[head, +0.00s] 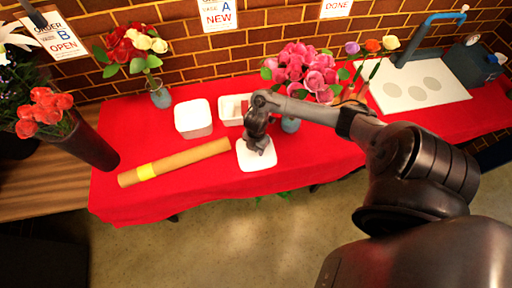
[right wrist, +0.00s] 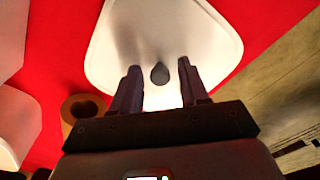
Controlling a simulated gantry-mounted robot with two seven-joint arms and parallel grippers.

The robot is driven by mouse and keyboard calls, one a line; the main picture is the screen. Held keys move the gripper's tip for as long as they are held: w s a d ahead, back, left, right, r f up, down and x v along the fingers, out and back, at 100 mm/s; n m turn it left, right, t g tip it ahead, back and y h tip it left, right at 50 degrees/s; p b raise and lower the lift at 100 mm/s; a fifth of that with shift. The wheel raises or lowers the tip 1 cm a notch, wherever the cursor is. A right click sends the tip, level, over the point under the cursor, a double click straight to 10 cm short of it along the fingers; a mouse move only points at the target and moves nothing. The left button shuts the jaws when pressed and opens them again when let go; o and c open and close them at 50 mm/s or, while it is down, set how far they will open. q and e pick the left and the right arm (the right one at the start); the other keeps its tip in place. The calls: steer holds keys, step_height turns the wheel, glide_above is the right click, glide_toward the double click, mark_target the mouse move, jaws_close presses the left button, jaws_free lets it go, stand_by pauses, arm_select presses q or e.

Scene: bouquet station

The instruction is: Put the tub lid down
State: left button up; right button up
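The white tub lid (head: 257,158) lies flat, as far as I can tell, on the red cloth near the table's front edge. My right gripper (head: 257,142) is right above it, pointing down. In the right wrist view the lid (right wrist: 205,40) has a small dark knob (right wrist: 160,74). My right gripper's two fingers (right wrist: 160,86) stand apart on either side of the knob, with a gap at each side. An open white tub (head: 226,117) with something reddish inside stands behind the lid, partly hidden by my arm. My left gripper is not in view.
A white box-like tub (head: 193,118) stands left of the open tub. The cloth at front left is clear.

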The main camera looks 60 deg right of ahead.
steer(key=shift+r, duration=0.15)
step_height(320, 180, up, 10)
steer(key=p, duration=0.5)
steer(key=w+a+r+m+t+y, duration=0.1)
steer(key=a+r+m+t, duration=0.15)
steer(key=a, duration=0.95)
steer(key=a+r+m+t, duration=0.1)
steer(key=a+m+t, duration=0.15)
steer(key=a, duration=0.85)
steer(key=s+d+r+m+g, duration=0.1)
steer(key=s+r+m, duration=0.6)
steer(key=s+m, duration=0.2)
steer(key=shift+s+d+m+h, duration=0.3)
steer(key=shift+s+m+h, duration=0.1)
steer(key=shift+s, duration=0.35)
steer(key=shift+r+p, duration=0.15)
steer(key=shift+p, duration=0.15)
